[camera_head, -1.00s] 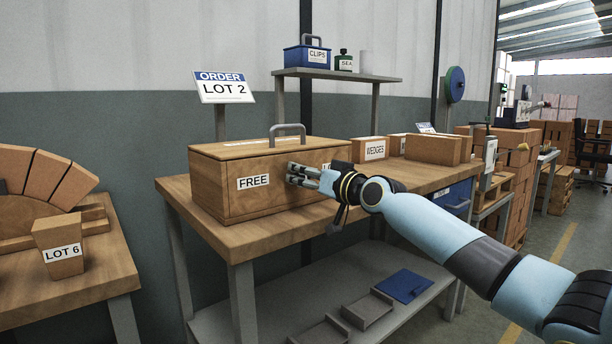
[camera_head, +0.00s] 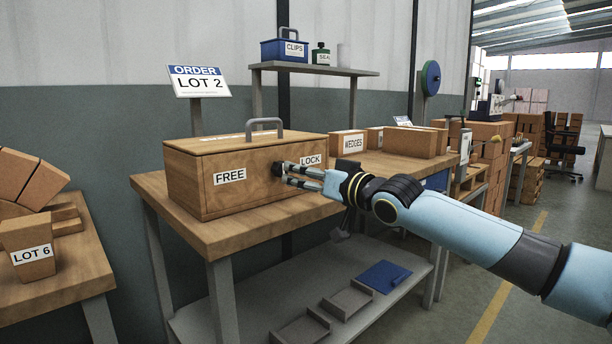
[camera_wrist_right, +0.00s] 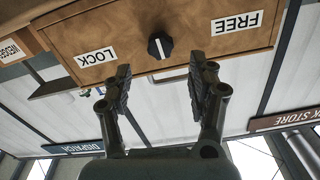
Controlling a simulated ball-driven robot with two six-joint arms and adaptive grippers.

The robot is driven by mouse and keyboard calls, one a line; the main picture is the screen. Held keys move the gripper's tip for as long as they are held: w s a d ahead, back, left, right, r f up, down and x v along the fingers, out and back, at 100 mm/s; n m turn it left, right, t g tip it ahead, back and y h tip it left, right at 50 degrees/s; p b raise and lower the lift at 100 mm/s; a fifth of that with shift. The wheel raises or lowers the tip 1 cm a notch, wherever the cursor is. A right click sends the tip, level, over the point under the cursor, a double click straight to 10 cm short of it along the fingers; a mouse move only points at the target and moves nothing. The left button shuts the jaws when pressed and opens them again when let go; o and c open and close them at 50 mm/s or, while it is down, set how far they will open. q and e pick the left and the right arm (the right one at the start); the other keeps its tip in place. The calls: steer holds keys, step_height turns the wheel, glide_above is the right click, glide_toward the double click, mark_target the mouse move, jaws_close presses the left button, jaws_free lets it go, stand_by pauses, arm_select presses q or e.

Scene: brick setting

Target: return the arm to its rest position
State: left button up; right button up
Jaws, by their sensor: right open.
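My right gripper (camera_head: 288,174) is at the front face of a wooden box (camera_head: 245,198), by a dark knob (camera_head: 277,169) between the FREE and LOCK labels. In the right wrist view, the open fingers (camera_wrist_right: 157,78) stand apart with nothing between them. The knob (camera_wrist_right: 160,45) shows beyond the fingertips, with clear space around it; its white mark lies between the two labels. The right arm (camera_head: 455,225) reaches in from the right. My left gripper is in no view.
The box stands on a wooden bench (camera_head: 235,237) under a shelf (camera_head: 315,69). Wedge boxes (camera_head: 348,143) stand to its right. A lower shelf (camera_head: 250,310) holds trays and a blue item. Another table with a LOT 6 block (camera_head: 27,262) is at left. The aisle at right is open.

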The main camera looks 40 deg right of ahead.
steer(key=shift+s, duration=0.15)
stand_by(0.4)
steer(key=s+f+m+g+h, duration=0.15)
steer(key=s+f, duration=0.25)
steer(key=f, duration=0.9)
steer(key=s+f+m+g+h, duration=0.1)
steer(key=s+f+m+g, duration=0.3)
steer(key=f, duration=0.9)
steer(key=s+a+f+n+g+p, duration=0.1)
steer(key=s+f+n+g, duration=0.25)
steer(key=s+f, duration=1.2)
steer(key=s+a+f+n+g, duration=0.1)
steer(key=s+a+f+g, duration=0.2)
steer(key=s, duration=0.9)
steer(key=s+a+f+n+g, duration=0.1)
steer(key=s+a+f+g, duration=0.1)
steer(key=s+f, duration=0.8)
steer(key=s+a+f+n+g, duration=0.1)
steer(key=s+a+f+g, duration=0.2)
steer(key=s, duration=1.1)
step_height(320, 180, down, 3)
steer(key=shift+s+a+f+n+g, duration=0.2)
steer(key=shift+s+a+n+g, duration=0.15)
steer(key=shift+a, duration=0.75)
